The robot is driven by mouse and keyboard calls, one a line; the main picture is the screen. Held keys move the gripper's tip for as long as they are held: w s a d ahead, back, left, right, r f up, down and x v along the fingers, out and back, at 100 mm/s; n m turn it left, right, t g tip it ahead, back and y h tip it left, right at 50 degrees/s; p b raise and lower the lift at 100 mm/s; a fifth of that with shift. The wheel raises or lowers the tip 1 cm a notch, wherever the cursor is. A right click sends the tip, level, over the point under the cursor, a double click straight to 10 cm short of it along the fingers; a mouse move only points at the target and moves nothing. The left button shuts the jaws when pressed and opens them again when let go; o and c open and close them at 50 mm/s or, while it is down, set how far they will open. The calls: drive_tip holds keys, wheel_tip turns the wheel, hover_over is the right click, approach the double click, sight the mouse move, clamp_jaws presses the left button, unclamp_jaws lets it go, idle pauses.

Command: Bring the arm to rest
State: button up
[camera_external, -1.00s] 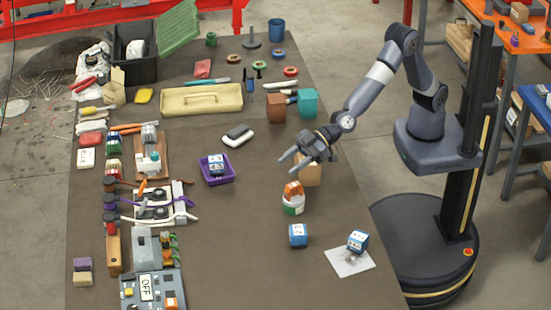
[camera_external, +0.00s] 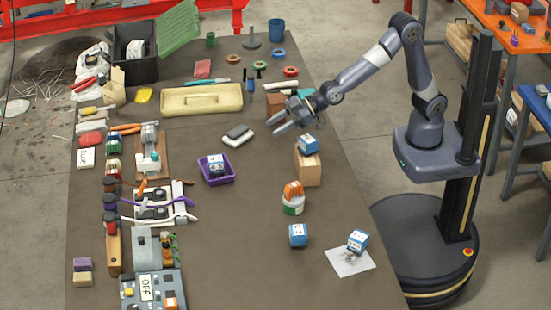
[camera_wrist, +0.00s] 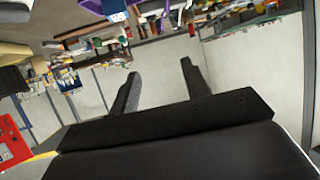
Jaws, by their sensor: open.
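My gripper (camera_external: 284,122) is open and empty in the external view, above the far middle part of the brown table (camera_external: 215,255). Its two fingers point left and a little down. The arm reaches out from my column at the right, with its elbow raised. In the wrist view my open gripper (camera_wrist: 160,80) shows two dark, separated fingers with nothing between them. A blue and white cube (camera_external: 307,144) sits on a wooden block (camera_external: 308,169), in front of and to the right of the gripper and apart from it.
A purple tray (camera_external: 218,178) holds another blue and white cube. An orange, white and green object (camera_external: 293,198) stands near the block. One more cube (camera_external: 298,235) is in front of it, and another is on a white sheet (camera_external: 345,265).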

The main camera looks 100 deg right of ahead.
drive_tip(key=s+d+f+m+h+b, duration=0.1)
drive_tip(key=s+d+f+b, duration=0.15)
drive_tip(key=d, duration=0.45)
drive_tip(key=s+d+f+m+h+b, duration=0.1)
drive_tip(key=s+d+h+b, duration=0.15)
drive_tip(key=d, duration=0.35)
drive_tip(key=s+d+f+m+b, duration=0.1)
drive_tip(key=s+d+f, duration=0.1)
drive_tip(key=s+d, duration=0.35)
drive_tip(key=shift+h, duration=0.25)
drive_tip(key=shift+w+d+f+b, duration=0.25)
drive_tip(key=shift+d+f, duration=0.1)
drive_tip(key=shift+f, duration=0.5)
drive_tip(key=shift+w+d+f+b, duration=0.25)
drive_tip(key=shift+w+d+f, duration=0.05)
drive_tip(key=shift+f, duration=0.55)
drive_tip(key=shift+w+d+f+b, duration=0.25)
drive_tip(key=shift+d+f, duration=0.1)
drive_tip(key=shift+f, duration=0.5)
